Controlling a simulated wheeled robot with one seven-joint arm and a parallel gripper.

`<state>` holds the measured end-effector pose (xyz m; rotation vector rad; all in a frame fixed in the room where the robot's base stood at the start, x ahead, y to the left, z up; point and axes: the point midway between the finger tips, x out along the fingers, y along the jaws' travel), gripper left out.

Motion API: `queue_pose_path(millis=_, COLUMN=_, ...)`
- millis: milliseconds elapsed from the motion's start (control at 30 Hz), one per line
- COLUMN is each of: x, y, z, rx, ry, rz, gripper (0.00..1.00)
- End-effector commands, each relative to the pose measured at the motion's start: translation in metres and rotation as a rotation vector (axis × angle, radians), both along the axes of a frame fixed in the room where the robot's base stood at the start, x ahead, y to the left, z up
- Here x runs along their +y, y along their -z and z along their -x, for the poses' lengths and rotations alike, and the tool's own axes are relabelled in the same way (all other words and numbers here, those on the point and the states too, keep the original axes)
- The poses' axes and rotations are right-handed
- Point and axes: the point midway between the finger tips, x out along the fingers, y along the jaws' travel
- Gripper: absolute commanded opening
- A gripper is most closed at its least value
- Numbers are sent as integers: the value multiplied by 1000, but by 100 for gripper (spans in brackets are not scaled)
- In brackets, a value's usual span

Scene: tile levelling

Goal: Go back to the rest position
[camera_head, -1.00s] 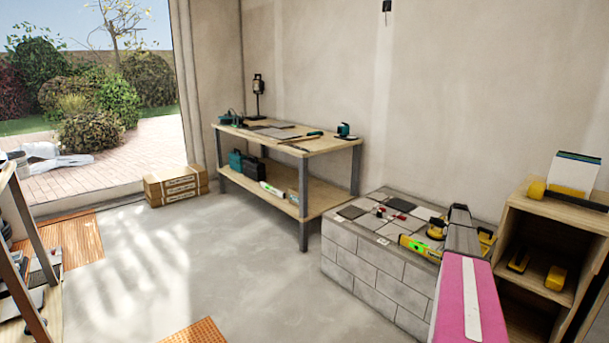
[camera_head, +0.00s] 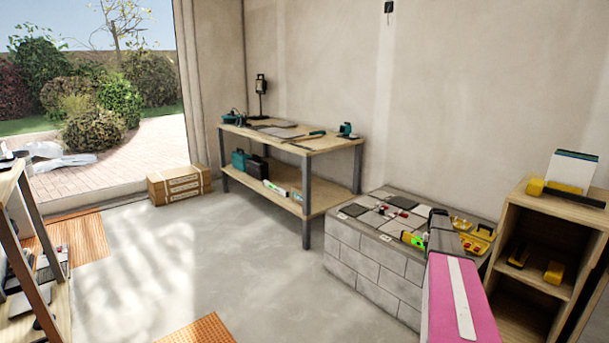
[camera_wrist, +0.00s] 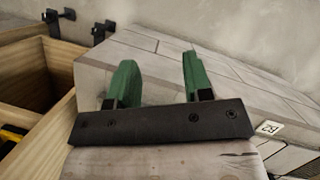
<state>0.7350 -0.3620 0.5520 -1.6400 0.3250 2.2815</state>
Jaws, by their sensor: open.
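My gripper (camera_wrist: 155,85) shows in the wrist view with two green fingers set wide apart and nothing between them. Beyond the fingers are the grey tiled blocks of the low wall. A yellow-green level (camera_head: 413,240) lies on the tiled top, partly hidden behind my arm. Small red and dark pieces sit among the tiles. A yellow tray (camera_head: 477,237) is on the block right of my arm.
A wooden shelf (camera_head: 547,205) with yellow-handled tools stands right of the block. A workbench (camera_head: 300,143) with tools stands at the back wall. Boxes (camera_head: 179,185) lie by the opening, and a wooden rack (camera_head: 22,210) is at the left. The middle floor (camera_head: 235,250) is clear.

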Motion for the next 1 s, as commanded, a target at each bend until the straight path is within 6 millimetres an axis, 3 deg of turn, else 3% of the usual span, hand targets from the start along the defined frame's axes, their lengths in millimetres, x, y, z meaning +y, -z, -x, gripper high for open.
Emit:
queue_pose_path(millis=33, x=21, y=-1, z=12, rx=-8, ry=-15, rz=4, gripper=46)
queue_pose_path(millis=167, x=74, y=1, z=36, rx=-42, ry=-60, rz=17, gripper=46)
queue_pose_path(millis=267, x=129, y=1, z=65, rx=-79, ry=-109, rz=29, gripper=46)
queue_pose_path(millis=400, x=205, y=-2, z=113, rx=-142, ry=-185, rz=45, gripper=46)
queue_pose_path(millis=600, x=293, y=-10, z=188, rx=-232, ry=-288, rz=59, gripper=46)
queue_pose_path(millis=800, x=346, y=-19, z=243, rx=-300, ry=-359, rz=62, gripper=46)
queue_pose_path(millis=1000, x=362, y=-22, z=259, rx=-327, ry=-385, rz=63, gripper=46)
